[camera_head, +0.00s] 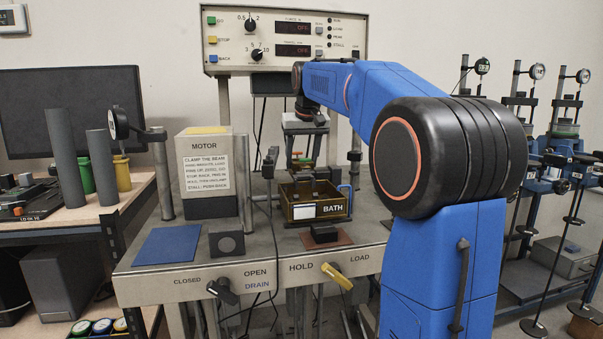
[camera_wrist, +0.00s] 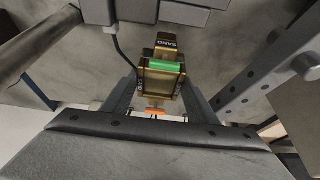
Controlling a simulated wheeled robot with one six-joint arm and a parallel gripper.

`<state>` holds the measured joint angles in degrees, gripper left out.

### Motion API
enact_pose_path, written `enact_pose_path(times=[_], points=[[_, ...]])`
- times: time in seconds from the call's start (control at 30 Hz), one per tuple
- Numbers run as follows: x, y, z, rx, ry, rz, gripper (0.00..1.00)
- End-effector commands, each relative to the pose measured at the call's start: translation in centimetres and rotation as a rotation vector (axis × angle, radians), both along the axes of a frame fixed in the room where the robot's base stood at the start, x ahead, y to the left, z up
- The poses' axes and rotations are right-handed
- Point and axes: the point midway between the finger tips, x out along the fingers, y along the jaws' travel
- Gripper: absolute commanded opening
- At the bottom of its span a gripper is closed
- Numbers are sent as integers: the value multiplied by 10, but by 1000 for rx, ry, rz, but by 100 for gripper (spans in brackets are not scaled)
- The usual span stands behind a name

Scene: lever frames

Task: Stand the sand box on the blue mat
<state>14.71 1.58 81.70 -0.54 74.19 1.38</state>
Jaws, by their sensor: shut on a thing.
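The sand box shows in the wrist view (camera_wrist: 160,82) as a small gold-brown box with a dark SAND label and a green bar across it. My gripper (camera_wrist: 163,92) is shut on it, one finger on each side. In the head view, my gripper (camera_head: 303,140) points down over the back of the bench, and the small sand box (camera_head: 300,163) shows only partly, above and behind the BATH tray. The blue mat (camera_head: 168,245) lies flat and bare at the bench's front left, well left of my gripper.
The BATH tray (camera_head: 318,211) stands below my gripper. A dark block (camera_head: 325,233) lies on a brown mat in front of it. A grey block (camera_head: 226,240) stands right beside the blue mat. The MOTOR housing (camera_head: 208,170) and metal posts rise behind the mat.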

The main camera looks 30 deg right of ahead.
Motion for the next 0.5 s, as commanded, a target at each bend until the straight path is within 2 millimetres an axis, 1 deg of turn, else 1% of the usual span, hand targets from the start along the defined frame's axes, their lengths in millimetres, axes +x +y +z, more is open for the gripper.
enact_pose_path(times=[0.2, 0.3, 0.5], points=[[-1, 0, -25, 0, -1, 0, 5], [0, 0, -34, -1, -2, 0, 5], [0, 0, -39, -1, -2, 0, 5]])
